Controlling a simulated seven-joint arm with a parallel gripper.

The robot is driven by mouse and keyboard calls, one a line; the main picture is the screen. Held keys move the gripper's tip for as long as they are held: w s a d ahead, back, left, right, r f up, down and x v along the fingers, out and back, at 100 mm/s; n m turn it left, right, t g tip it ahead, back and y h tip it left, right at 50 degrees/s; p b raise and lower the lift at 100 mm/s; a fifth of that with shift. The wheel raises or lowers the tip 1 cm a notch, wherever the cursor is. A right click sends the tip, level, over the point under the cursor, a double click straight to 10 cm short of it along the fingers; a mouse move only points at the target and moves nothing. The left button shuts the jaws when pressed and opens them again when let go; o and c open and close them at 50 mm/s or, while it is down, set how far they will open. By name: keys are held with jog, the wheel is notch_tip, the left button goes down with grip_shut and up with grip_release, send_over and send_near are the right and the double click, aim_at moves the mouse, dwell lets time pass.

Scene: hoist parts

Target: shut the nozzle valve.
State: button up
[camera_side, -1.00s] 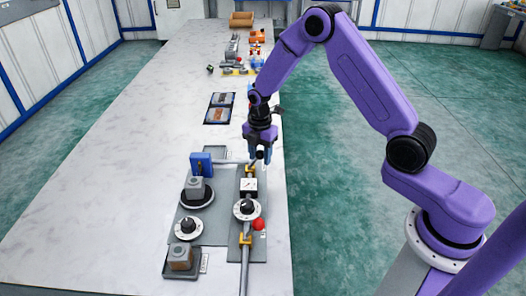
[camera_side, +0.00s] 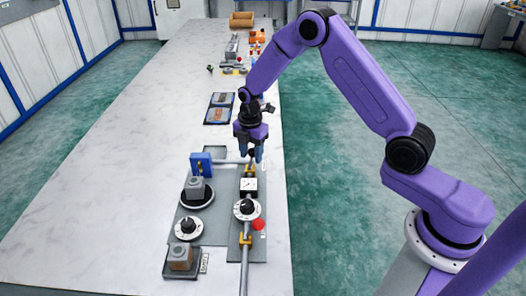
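No part is plainly labelled as the nozzle valve at this size. A grey pipe (camera_side: 245,262) runs along a grey base plate (camera_side: 257,246) near the table's right edge. Yellow clamps (camera_side: 246,239) hold the pipe. My gripper (camera_side: 252,157) points down over the far end of this line, just beyond the gauge box. Its fingers are small and partly merge with dark parts there, so opening and contact are unclear.
Left of the line stand a blue block (camera_side: 201,163), a grey block on a round black base (camera_side: 195,188), a second dial (camera_side: 188,228) and a brownish block on a tray (camera_side: 180,257). The table's left side is clear.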

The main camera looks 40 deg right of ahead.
jog(key=shift+w+a+r, duration=0.15)
jog(key=shift+w+a, duration=0.15)
dwell(0.5)
jog(key=shift+w+a+f, duration=0.3)
jog(key=shift+w+a, duration=0.45)
jog(key=shift+o, duration=0.6)
notch_tip(320, 180, up, 8)
jog(key=shift+s+d, duration=0.15)
dwell(0.5)
